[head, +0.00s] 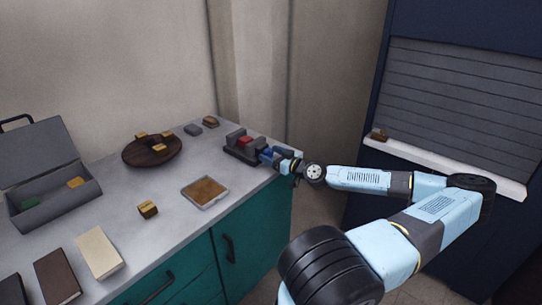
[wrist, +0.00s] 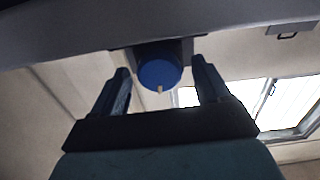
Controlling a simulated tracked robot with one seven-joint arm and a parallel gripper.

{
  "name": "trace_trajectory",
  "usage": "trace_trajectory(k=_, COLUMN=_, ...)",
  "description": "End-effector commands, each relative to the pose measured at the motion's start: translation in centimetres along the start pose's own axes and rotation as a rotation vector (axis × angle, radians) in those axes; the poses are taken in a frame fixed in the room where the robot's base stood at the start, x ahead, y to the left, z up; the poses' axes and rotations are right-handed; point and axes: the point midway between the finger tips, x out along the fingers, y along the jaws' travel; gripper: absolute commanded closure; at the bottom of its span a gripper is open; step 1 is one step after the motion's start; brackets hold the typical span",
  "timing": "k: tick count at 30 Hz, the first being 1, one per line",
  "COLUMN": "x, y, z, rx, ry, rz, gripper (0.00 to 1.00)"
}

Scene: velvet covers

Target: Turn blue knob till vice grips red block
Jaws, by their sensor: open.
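The dark grey vice (head: 240,152) stands near the right end of the grey worktop. The red block (head: 246,140) sits between its jaws; I cannot tell whether they touch it. The blue knob (head: 267,154) is on the vice's right side, facing my arm. In the wrist view the blue knob (wrist: 159,72) is round, with a small pale mark at its lower edge. My gripper (wrist: 160,80) is open, with one finger on each side of the knob and gaps showing at both sides. In the head view my gripper (head: 280,160) is at the knob, its fingers partly hidden.
A round wooden board (head: 165,154) with several yellowish blocks lies left of the vice. A tray (head: 205,191) lies in front of it. An open grey box (head: 45,200) stands far left, with books (head: 99,252) at the front. A shutter cabinet (head: 455,105) stands right.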

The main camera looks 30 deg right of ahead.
Motion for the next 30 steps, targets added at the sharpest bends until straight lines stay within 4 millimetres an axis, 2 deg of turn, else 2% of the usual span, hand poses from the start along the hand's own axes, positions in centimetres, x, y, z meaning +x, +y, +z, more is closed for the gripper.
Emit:
trace_trajectory(k=10, x=0.28, y=0.06, z=0.00, rx=-0.001, ry=0.000, rz=0.001, gripper=0.24)
trace_trajectory(k=27, x=0.25, y=0.06, z=0.00, rx=0.000, ry=0.000, rz=0.001, gripper=0.78)
trace_trajectory(k=30, x=0.25, y=0.06, z=0.01, rx=0.000, ry=0.000, rz=0.001, gripper=0.80)
